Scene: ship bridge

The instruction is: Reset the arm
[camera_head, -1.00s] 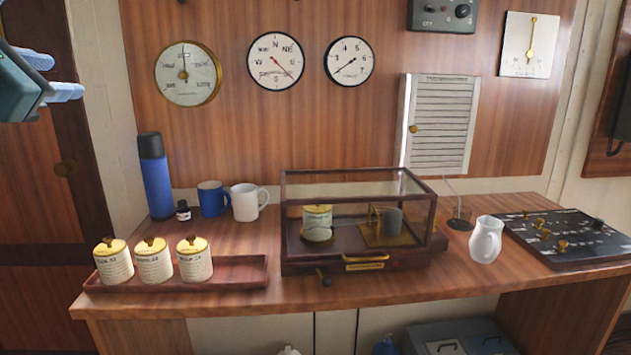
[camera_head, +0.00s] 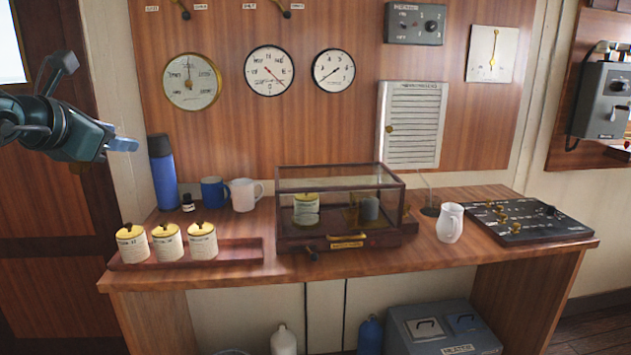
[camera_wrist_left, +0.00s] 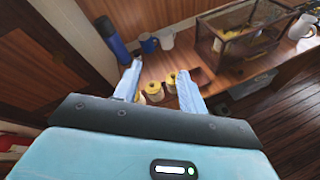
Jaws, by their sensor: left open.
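My left gripper (camera_head: 122,145) is at the left of the head view, raised in front of the wooden door and well clear of the desk. In the left wrist view its two light-blue fingers (camera_wrist_left: 160,88) stand apart with nothing held between them. Beyond the fingers, several yellow-lidded canisters show on the desk below. My right gripper does not show in either view.
Three canisters (camera_head: 166,243) stand in a wooden tray (camera_head: 235,251) on the desk (camera_head: 400,262). A glass case (camera_head: 340,182) holds another canister. A blue flask (camera_head: 163,178), mugs (camera_head: 244,195), a white jug (camera_head: 450,222) and a black panel (camera_head: 525,220) stand around it.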

